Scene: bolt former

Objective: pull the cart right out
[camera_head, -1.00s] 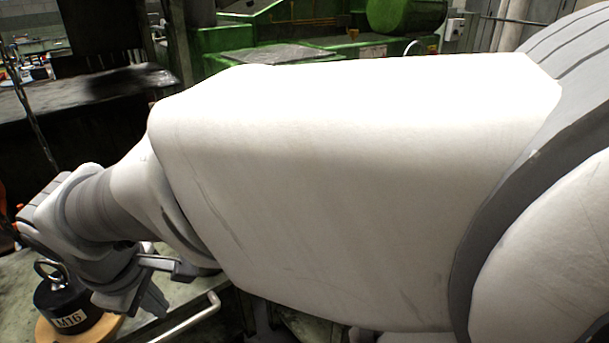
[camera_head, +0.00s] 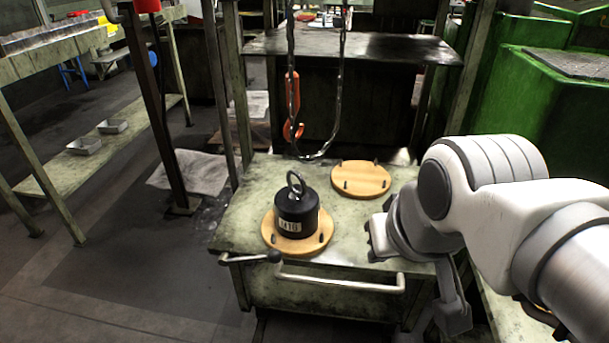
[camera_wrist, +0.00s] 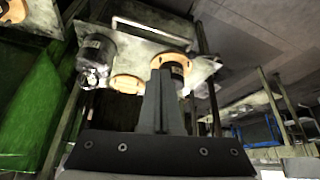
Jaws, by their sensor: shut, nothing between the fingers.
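The cart (camera_head: 345,228) is a worn grey-green table with a pale bar handle (camera_head: 340,283) across its front. A black-knobbed lever (camera_head: 250,258) sits left of the handle. A black weight (camera_head: 297,215) with an eye ring stands on a wooden disc (camera_head: 285,243); a second disc (camera_head: 361,180) is bare. My gripper (camera_head: 455,315) hangs right of the handle's right end, apart from it in the picture. In the wrist view my shut, empty fingers (camera_wrist: 161,75) point toward the cart, with the handle (camera_wrist: 155,30) beyond them. A dark shiny part (camera_wrist: 98,50) also stands on the cart there.
A chain with an orange hook (camera_head: 292,105) hangs over the cart's back. Upright posts (camera_head: 150,110) and a long bench (camera_head: 60,50) stand left. A green machine (camera_head: 555,110) is at the right. The floor (camera_head: 130,270) at front left is clear.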

